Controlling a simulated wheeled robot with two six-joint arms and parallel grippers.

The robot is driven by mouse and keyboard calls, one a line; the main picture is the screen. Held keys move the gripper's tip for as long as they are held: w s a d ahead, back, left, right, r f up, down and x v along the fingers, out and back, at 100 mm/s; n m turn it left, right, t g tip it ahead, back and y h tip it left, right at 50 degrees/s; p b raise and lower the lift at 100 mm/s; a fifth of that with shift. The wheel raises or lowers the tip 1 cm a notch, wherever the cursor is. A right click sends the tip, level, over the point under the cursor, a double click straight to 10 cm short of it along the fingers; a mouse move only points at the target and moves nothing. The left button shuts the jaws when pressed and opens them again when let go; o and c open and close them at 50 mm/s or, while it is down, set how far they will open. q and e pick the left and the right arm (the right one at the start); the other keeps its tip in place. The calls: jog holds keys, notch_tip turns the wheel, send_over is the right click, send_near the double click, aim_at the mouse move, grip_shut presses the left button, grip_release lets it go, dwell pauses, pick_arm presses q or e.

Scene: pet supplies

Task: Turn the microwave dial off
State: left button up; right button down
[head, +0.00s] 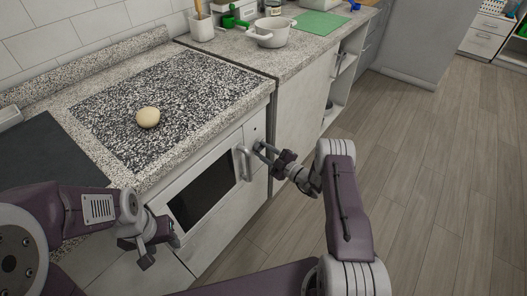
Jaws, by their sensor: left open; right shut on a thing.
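The microwave (204,187) is built into the counter front, with a dark window and a grey vertical handle (243,163) at its right side. Its control panel (255,129) is right of the handle. My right gripper (262,150) is at the lower part of this panel, shut on what appears to be the dial. The dial itself is hidden by the fingers, so its angle cannot be read. My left gripper (157,250) is open and empty, in front of the counter, left of and below the microwave window.
A round pale ball-like item (148,117) sits on the speckled board (185,95) on the counter. A white pot (271,32), a utensil holder (201,27) and a green mat (320,23) stand further back. The wooden floor (430,180) at the right is clear.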

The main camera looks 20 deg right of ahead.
jog(key=n+b, duration=0.1)
jog(key=n, duration=0.7)
jog(key=n+y+b, duration=0.1)
jog(key=n+b, duration=0.1)
jog(key=n, duration=0.6)
jog(key=n+y+b, duration=0.1)
jog(key=n+b, duration=0.1)
jog(key=n, duration=0.6)
jog(key=shift+w+d+f, duration=0.15)
jog(key=shift+d+f, duration=0.1)
jog(key=shift+f, duration=0.1)
jog(key=n+b, duration=0.8)
jog(key=n, duration=0.2)
jog(key=n+g+h+b, duration=0.1)
jog(key=n+b, duration=0.7)
jog(key=n, duration=0.2)
jog(key=n+b, duration=0.8)
jog(key=n, duration=0.2)
jog(key=shift+r+n+g, duration=0.3)
jog(key=shift+r+n, duration=0.1)
